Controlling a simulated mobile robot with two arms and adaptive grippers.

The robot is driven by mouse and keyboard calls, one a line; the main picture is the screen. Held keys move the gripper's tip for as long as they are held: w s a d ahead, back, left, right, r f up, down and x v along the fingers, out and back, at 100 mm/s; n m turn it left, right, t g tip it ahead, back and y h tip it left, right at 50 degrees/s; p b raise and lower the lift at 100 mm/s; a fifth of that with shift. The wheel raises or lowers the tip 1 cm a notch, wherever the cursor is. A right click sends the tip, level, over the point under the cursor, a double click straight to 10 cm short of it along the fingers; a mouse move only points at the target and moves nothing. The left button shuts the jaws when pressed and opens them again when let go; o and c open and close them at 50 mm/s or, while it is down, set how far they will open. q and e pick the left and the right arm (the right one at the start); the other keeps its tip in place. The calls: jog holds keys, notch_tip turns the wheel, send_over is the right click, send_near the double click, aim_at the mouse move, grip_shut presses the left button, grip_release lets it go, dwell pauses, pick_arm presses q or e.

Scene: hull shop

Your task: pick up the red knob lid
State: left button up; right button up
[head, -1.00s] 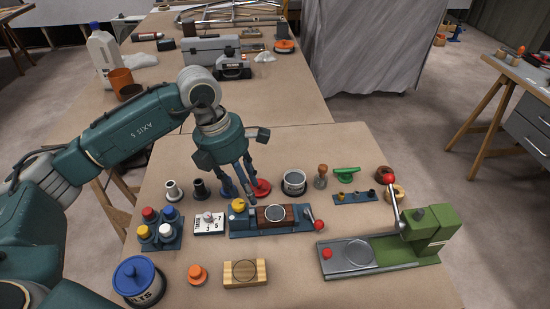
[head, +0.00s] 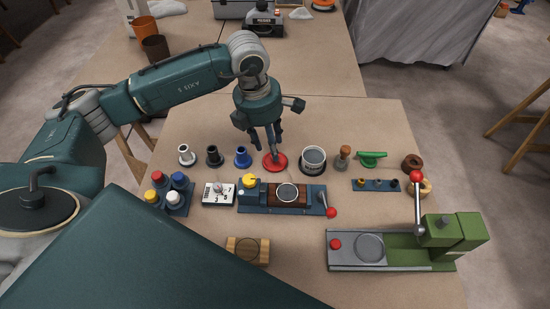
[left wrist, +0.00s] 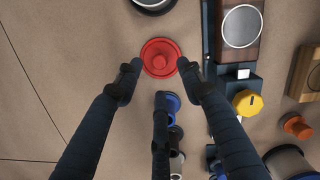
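The red knob lid (head: 274,162) is a flat red disc with a central knob, lying on the brown table behind the blue fixture. In the left wrist view the lid (left wrist: 161,58) sits between and just beyond the open fingertips. My left gripper (head: 269,150) points down over the lid, and its fingers partly hide it in the head view. The left gripper also shows open and empty in the left wrist view (left wrist: 160,78). Whether a finger touches the lid I cannot tell. My right gripper is not in view.
A blue bottle (head: 242,157) stands just left of the lid, and a metal cup (head: 313,160) stands to its right. The blue fixture (head: 308,200) lies in front. A green press (head: 452,240) stands at the front right. The table behind the lid is clear.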

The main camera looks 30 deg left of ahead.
pick_arm(q)
jog(key=f, duration=0.2)
jog(key=f+p, duration=0.1)
jog(key=shift+w+d+f, duration=0.25)
jog(key=shift+d+f, duration=0.05)
jog(key=shift+d, duration=0.1)
jog(key=shift+w+f, duration=0.1)
jog(key=shift+f, duration=0.3)
jog(key=shift+c, duration=0.3)
grip_shut()
jog(key=shift+r, duration=0.1)
